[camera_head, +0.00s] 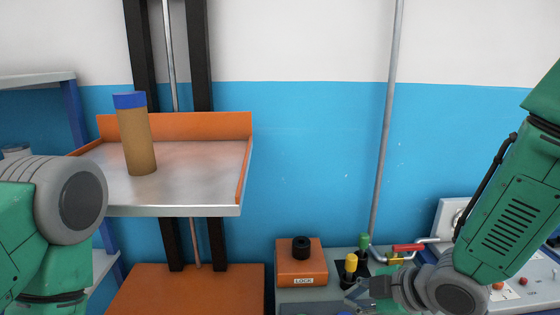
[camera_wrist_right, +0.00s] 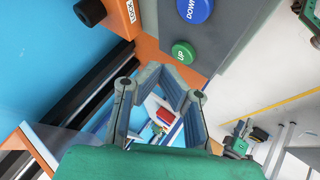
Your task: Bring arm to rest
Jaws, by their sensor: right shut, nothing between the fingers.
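My right arm comes in from the right in the head view. Its gripper (camera_head: 357,290) is low at the right of centre, close to the panel with the yellow-topped knob. In the wrist view the right gripper's fingers (camera_wrist_right: 160,72) bend inward and meet at the tips, with nothing held. The green UP button (camera_wrist_right: 185,52) and blue DOWN button (camera_wrist_right: 195,10) lie just beyond the fingertips. My left arm shows only as a green and grey joint at the left edge of the head view; its gripper is out of view.
An orange-edged lift platform (camera_head: 205,180) carries an upright brown tube with a blue cap (camera_head: 137,140). An orange LOCK box (camera_head: 302,265) with a black knob stands left of the right gripper. A red-handled valve (camera_head: 408,247) is near the right wrist. A grey pipe (camera_head: 387,130) rises behind.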

